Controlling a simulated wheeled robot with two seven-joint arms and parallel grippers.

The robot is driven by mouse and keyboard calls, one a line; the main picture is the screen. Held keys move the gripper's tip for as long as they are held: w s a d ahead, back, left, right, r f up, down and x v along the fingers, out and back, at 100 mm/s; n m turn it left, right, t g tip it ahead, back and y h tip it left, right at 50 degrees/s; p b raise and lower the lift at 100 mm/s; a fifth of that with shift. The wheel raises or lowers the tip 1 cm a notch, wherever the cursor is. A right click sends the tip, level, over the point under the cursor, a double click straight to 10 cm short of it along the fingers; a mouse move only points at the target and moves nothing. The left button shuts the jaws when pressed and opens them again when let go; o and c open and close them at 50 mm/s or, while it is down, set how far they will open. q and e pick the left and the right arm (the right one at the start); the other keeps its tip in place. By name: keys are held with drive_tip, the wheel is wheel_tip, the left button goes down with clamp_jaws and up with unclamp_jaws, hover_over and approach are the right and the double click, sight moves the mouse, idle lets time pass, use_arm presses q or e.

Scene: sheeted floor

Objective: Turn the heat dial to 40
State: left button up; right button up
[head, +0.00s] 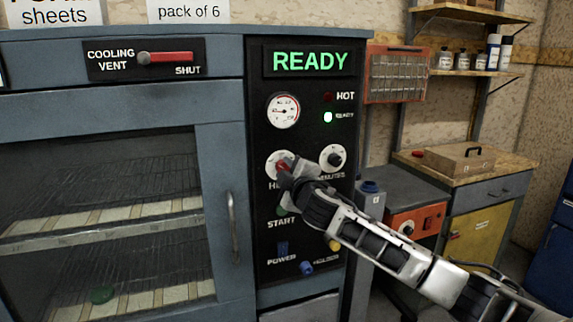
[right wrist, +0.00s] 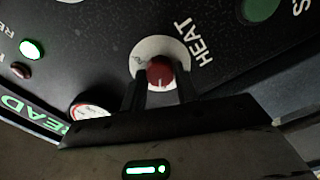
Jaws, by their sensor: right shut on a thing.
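The heat dial is a red knob (right wrist: 160,72) on a round white scale plate (right wrist: 148,50), labelled HEAT in the right wrist view. In the head view the white scale plate (head: 273,160) shows behind my right gripper (head: 288,172), which covers much of the dial and its label. In the right wrist view the two dark fingers of my right gripper (right wrist: 160,88) stand on either side of the red knob and are closed on it. The scale numbers are too small or hidden to read. My left gripper is not in view.
The black control panel (head: 258,226) carries a READY display (head: 310,62), a gauge (head: 283,111), a minutes dial (head: 334,157) and START and POWER controls below. An oven door with a handle (head: 233,227) is at left. A workbench (head: 465,166) with a wooden case stands at right.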

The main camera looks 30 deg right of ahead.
drive_tip(key=shift+n, duration=0.5)
use_arm(q)
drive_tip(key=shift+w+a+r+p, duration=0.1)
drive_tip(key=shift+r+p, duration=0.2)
drive_tip(key=shift+p, duration=0.05)
use_arm(e)
drive_tip(key=shift+f+n, duration=0.1)
drive_tip(key=shift+n, duration=0.2)
drive_tip(key=o, duration=1)
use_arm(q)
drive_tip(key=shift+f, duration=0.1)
use_arm(e)
drive_tip(key=shift+s, duration=0.1)
drive_tip(key=shift+s, duration=0.3)
use_arm(q)
drive_tip(key=b, duration=0.1)
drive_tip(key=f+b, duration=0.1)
drive_tip(key=b, duration=0.1)
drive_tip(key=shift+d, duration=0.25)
use_arm(e)
drive_tip(key=v, duration=1.5)
drive_tip(key=shift+s, duration=0.15)
